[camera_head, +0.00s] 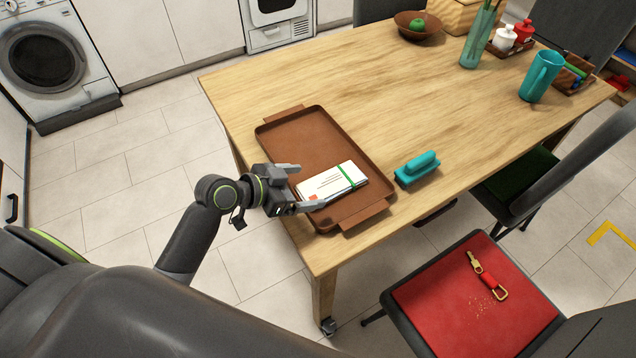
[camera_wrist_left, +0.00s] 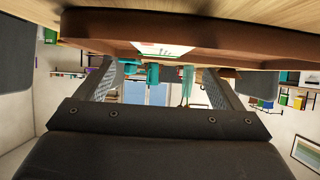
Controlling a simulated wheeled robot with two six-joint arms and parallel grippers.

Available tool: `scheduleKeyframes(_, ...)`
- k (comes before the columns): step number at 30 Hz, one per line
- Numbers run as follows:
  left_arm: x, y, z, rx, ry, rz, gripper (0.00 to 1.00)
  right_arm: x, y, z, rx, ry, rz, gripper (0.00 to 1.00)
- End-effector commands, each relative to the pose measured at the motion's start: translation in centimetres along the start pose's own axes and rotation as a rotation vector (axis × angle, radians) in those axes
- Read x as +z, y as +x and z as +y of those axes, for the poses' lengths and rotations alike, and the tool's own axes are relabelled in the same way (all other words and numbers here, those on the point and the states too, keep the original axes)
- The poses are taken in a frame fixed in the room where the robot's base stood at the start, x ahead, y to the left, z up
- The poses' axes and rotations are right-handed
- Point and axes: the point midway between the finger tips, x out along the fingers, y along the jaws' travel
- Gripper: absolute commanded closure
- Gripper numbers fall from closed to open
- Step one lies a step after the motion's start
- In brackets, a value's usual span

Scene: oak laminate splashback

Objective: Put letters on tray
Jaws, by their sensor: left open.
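The letters (camera_head: 334,181) are a white bundle with a green band and an orange-red mark at one corner. They lie flat inside the brown tray (camera_head: 312,131), in its near half. The tray sits near the table's left edge. My left gripper (camera_head: 306,186) is open at the left end of the letters, its fingers apart and not closed on them. In the left wrist view the letters (camera_wrist_left: 165,48) show beyond the tray's side (camera_wrist_left: 215,38), between and past the open fingers. My right gripper is not in view.
A teal brush-like object (camera_head: 417,167) stands right of the tray on the wooden table (camera_head: 395,85). A bowl with a green apple (camera_head: 417,25), a teal vase, a teal jug (camera_head: 541,76) and bottles stand farther back. A red-seated chair (camera_head: 470,300) is at the near right.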

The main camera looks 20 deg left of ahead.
Motion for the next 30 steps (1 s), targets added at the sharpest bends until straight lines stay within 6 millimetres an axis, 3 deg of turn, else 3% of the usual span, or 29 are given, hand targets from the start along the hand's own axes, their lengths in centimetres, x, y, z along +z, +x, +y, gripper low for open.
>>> scheduleKeyframes(6, 0.1, -3.6, -0.1, -0.002, 0.004, -0.002, 0.11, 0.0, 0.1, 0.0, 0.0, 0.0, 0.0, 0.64)
scheduleKeyframes(12, 0.1, -5.2, -0.1, -0.001, 0.0, 0.0, 0.11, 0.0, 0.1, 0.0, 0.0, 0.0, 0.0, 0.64)
scheduleKeyframes(30, 0.0, -5.6, 0.0, 0.0, -0.001, 0.001, 0.11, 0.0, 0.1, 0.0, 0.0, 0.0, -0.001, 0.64)
